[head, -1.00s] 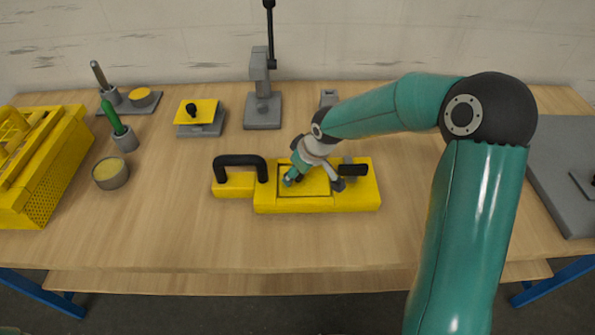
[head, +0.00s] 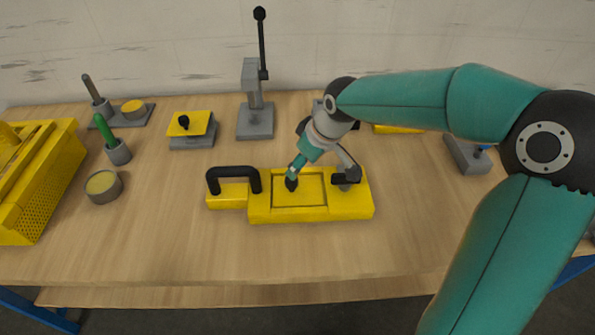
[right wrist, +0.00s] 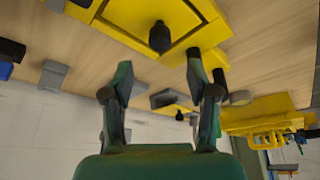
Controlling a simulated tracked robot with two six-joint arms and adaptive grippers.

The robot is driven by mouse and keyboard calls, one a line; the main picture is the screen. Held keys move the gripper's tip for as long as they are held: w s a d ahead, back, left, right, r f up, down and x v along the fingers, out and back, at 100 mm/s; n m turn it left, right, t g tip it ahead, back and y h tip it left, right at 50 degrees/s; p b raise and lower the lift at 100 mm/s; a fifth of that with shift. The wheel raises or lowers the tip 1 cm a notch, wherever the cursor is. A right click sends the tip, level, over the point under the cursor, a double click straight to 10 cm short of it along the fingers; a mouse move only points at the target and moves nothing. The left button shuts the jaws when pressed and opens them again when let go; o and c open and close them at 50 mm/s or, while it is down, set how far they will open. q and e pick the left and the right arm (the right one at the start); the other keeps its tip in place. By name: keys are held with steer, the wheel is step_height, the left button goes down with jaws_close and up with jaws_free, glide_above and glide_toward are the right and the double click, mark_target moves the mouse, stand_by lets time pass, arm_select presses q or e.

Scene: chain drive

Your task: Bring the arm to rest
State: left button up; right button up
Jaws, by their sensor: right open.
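My right gripper (head: 322,170) hangs over the yellow block (head: 350,208) in the middle of the bench. In the right wrist view, the two fingers of the right gripper (right wrist: 156,82) are spread apart with nothing between them. The block has a recessed panel, a black arched handle (head: 233,171) at its left and a black clamp piece at its right. A black knob (right wrist: 160,37) stands on the panel in the right wrist view, beyond the fingertips and apart from them. My left gripper is not in view.
A grey lever press (head: 255,122) stands at the back. A grey stand with a yellow plate (head: 188,122), a green-handled tool (head: 105,130) and a round tin (head: 103,187) are to the left. A yellow crate (head: 35,190) fills the left edge. The front of the bench is clear.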

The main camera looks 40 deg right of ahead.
steer(key=shift+v, duration=0.8)
